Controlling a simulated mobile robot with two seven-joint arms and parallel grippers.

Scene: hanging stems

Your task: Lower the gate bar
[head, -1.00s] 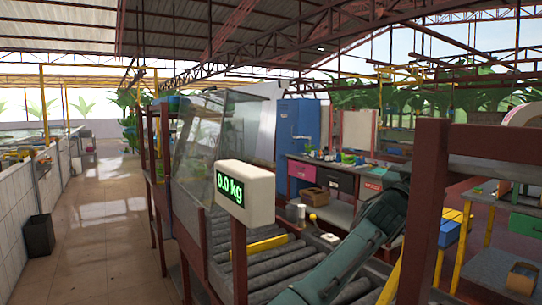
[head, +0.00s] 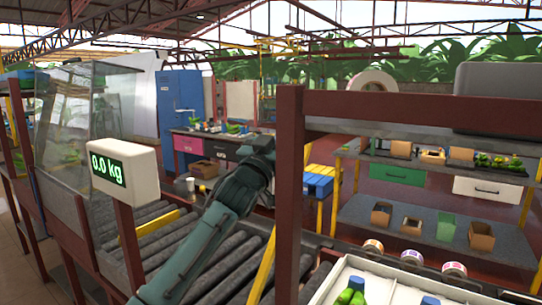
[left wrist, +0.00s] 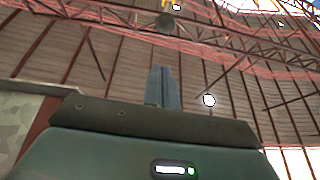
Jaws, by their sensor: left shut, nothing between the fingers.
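A yellow bar (head: 160,223) lies low across the grey roller conveyor (head: 215,262). A second yellow bar (head: 262,272) stands steeply tilted beside the brown post at the conveyor's near right. I cannot tell which of them is the gate bar. My green left arm reaches up over the rollers from the lower left in the head view; its fingers cannot be made out there. In the left wrist view my left gripper (left wrist: 160,72) is shut and empty, with the roof behind it and no bar near its fingertips. My right gripper is not in view.
A weighing display (head: 122,172) reading 0.0 kg stands on a post at the left, by a clear panel (head: 80,110). A brown frame (head: 288,190) rises at the right. A white box (head: 385,288) with green and blue items is at the lower right.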

